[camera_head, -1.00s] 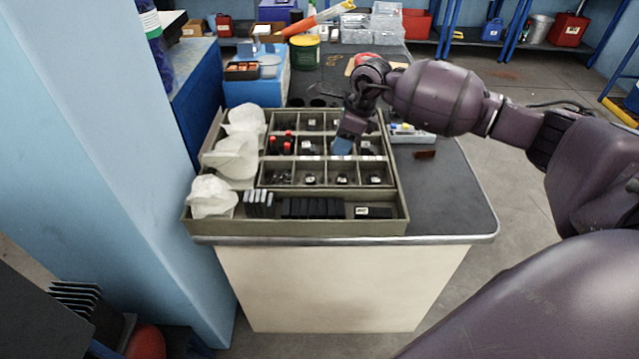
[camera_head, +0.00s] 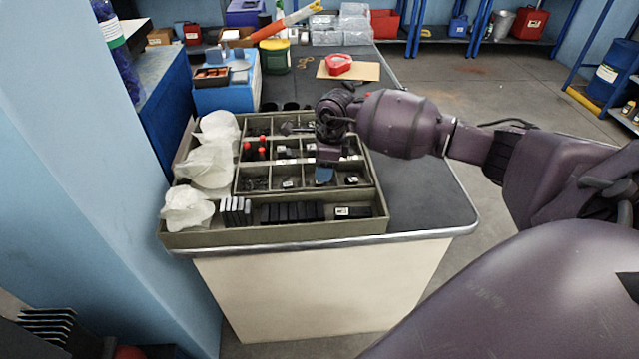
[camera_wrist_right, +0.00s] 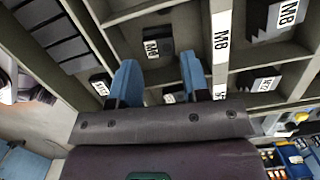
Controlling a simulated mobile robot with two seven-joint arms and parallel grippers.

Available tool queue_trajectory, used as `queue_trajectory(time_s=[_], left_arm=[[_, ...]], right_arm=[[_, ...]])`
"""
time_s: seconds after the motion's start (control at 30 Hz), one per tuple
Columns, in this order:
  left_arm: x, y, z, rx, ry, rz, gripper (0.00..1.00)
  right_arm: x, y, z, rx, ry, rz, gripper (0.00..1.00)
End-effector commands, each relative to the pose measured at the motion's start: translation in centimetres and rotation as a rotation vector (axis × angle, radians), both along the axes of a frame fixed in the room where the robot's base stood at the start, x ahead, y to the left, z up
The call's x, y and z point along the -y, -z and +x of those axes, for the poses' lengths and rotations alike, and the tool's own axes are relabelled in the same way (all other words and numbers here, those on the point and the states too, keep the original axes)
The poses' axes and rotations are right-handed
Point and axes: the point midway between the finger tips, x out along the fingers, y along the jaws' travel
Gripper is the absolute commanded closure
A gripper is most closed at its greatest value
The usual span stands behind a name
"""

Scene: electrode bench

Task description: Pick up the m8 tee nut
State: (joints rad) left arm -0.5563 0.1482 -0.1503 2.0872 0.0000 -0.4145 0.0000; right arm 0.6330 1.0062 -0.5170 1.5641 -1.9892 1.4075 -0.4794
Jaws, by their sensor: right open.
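My right gripper (camera_head: 323,178) is over the front row of compartments in the grey-green tray (camera_head: 275,238). In the right wrist view its two blue fingers (camera_wrist_right: 160,78) are apart, with no item visibly held between them. A dark part with a white M8 tag (camera_wrist_right: 288,14) lies in a compartment at the upper right of that view, off to the side of the fingers. A divider strip (camera_wrist_right: 221,32) also reads M8. I cannot make out the tee nut's shape. A small dark part (camera_wrist_right: 172,97) shows between the fingers, partly hidden. My left gripper is not in view.
A part tagged M4 (camera_wrist_right: 156,46) and one tagged M12 (camera_wrist_right: 264,83) lie in other compartments. Thin dividers surround the fingers. Crumpled white bags (camera_head: 205,165) line the tray's left side. The bench right of the tray is clear.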

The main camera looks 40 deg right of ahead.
Motion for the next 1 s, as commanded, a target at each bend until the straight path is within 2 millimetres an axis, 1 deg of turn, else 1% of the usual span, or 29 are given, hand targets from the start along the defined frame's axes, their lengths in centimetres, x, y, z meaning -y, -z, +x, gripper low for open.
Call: queue_trajectory(time_s=[0.03, 0.2, 0.3, 0.5, 0.67, 0.7, 0.73, 1.0], left_arm=[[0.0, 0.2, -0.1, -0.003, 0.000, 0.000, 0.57], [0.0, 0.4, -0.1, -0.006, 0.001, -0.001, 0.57], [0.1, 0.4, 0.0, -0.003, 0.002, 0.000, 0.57], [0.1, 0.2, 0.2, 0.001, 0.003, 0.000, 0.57], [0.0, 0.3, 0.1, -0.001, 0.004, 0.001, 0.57], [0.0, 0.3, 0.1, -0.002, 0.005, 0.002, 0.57], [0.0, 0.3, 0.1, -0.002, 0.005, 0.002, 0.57], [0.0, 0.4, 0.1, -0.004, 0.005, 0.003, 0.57]], right_arm=[[-0.3, 1.0, 0.0, -0.005, 0.000, 0.004, 0.57], [-0.6, 3.3, 0.2, -0.006, 0.002, 0.002, 0.57], [-0.6, 3.8, 0.3, -0.004, 0.002, 0.000, 0.57], [-0.6, 3.7, 0.3, -0.002, 0.001, 0.000, 0.57], [-0.6, 3.7, 0.3, -0.002, 0.001, 0.000, 0.82], [-0.6, 3.7, 0.3, -0.002, 0.001, 0.000, 0.88], [-0.6, 3.7, 0.4, -0.001, 0.001, 0.001, 0.90], [-0.6, 3.4, 0.4, 0.000, 0.001, 0.000, 0.90]])
